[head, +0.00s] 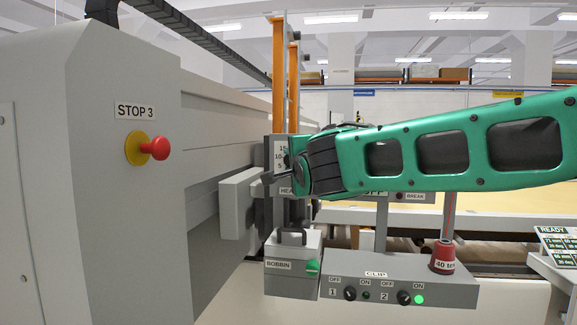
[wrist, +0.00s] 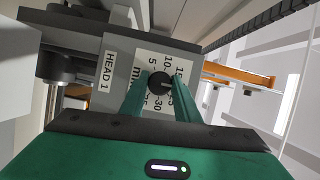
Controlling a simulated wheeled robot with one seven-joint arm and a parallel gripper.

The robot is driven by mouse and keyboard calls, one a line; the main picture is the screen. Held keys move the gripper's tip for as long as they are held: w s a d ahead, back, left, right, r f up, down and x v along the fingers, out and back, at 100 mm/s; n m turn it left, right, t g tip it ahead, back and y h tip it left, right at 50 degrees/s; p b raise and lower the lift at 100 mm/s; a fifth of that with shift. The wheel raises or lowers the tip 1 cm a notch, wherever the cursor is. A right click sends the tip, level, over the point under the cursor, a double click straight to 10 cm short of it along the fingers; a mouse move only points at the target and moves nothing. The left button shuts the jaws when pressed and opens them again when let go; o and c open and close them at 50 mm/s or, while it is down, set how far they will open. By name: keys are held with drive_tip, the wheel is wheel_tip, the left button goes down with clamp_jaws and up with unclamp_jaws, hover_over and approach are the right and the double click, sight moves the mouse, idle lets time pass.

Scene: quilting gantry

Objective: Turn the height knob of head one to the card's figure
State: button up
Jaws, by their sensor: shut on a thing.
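The height knob (wrist: 160,83) of head one is small, round and black, on a pale dial plate (wrist: 148,62) with figures in mm, beside the label HEAD 1 (wrist: 108,70). My gripper (wrist: 161,90) is shut on the knob, one green finger on each side. The fingers hide part of the scale, and I cannot read the pointer's figure surely. In the head view the dial plate (head: 281,155) shows partly, and my wrist hides the knob. A card headed READY (head: 556,246) stands at the right edge, cut off; its small lines are hard to read.
A red stop button (head: 157,148) marked STOP 3 is on the grey housing at left. Below my arm are a BOBBIN box (head: 292,262), a CLIP switch box (head: 372,290) with a lit green lamp, and a red thread cone (head: 443,257).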

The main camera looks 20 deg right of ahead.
drive_tip(key=o, duration=1)
drive_tip(key=shift+d+f, duration=0.15)
drive_tip(key=shift+f, duration=0.1)
drive_tip(key=shift+o, duration=0.3)
drive_tip(key=shift+r, duration=0.1)
drive_tip(key=s+a, duration=0.1)
drive_tip(key=s, duration=0.9)
drive_tip(key=shift+s+r, duration=0.15)
drive_tip(key=shift+s, duration=0.15)
